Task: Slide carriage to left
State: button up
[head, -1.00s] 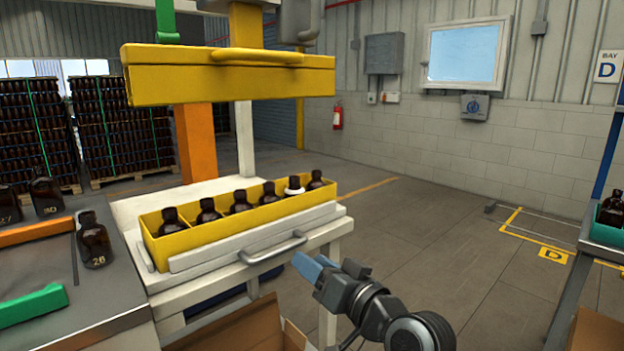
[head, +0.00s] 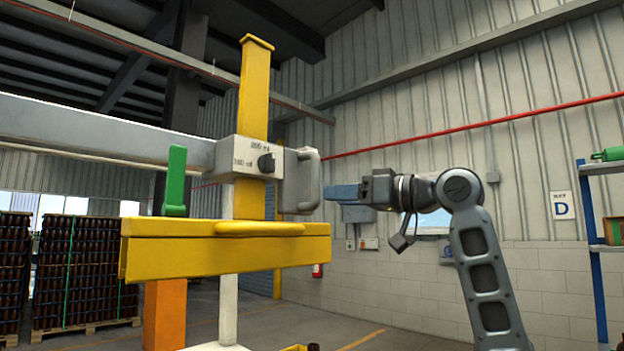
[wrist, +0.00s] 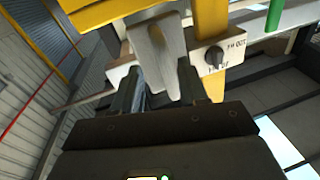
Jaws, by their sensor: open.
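The carriage (head: 258,158) is a pale box with a dark knob on a grey horizontal rail (head: 100,130). A yellow upright post passes through it, with the wide yellow hood (head: 220,255) below. A grey handle (head: 308,180) sticks out on the carriage's right side. My gripper (head: 328,192) is at the handle's right edge, its blue fingers pointing left. In the wrist view my open gripper (wrist: 160,72) has a finger on each side of the handle (wrist: 155,50). I cannot tell whether either finger touches it. The carriage with its knob (wrist: 214,56) shows beyond.
A green upright lever (head: 175,180) stands left of the post, above the hood. The rail runs clear to the left of the carriage. An orange post (head: 165,315) is under the hood. Pallets of bottles (head: 85,265) stand far left.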

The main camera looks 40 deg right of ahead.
aim_at(316, 194)
notch_tip(316, 194, up, 4)
jog(key=s+r+n, duration=0.1)
jog(key=s, duration=0.1)
jog(key=shift+g, duration=0.3)
jog(key=x, duration=0.4)
jog(key=p+x, duration=0.1)
jog(key=x, duration=0.3)
jog(key=shift+w+f+p, duration=0.1)
jog(key=shift+f+p, duration=0.15)
jog(key=shift+p, duration=0.05)
grip_shut()
